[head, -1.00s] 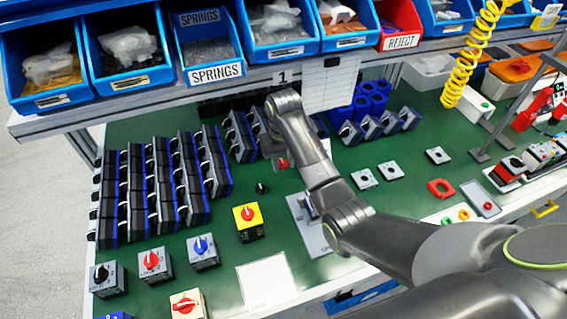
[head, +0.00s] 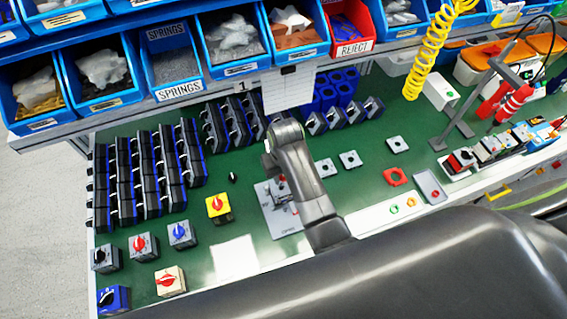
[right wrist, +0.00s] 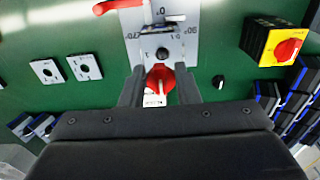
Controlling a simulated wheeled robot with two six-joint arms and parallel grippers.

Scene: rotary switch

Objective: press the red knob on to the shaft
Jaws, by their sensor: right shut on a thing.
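The red knob (right wrist: 160,79) sits between the two dark fingers of my right gripper (right wrist: 160,72), which is shut on it in the right wrist view. In the head view the gripper (head: 277,172) hangs over the far part of a grey plate (head: 284,222), with a little red of the knob (head: 281,182) showing. The dark shaft (right wrist: 162,53) stands on the plate, just ahead of the knob in the right wrist view, among angle marks. The knob and shaft appear apart; the height between them is hard to tell. My left gripper is out of view.
A red lever (right wrist: 118,6) is on the plate's near part. A yellow switch box with a red knob (head: 218,206) stands to the left, with a small black knob (head: 233,177) behind it. Rows of dark switches (head: 140,175) fill the left. Blue bins (head: 232,45) line the back.

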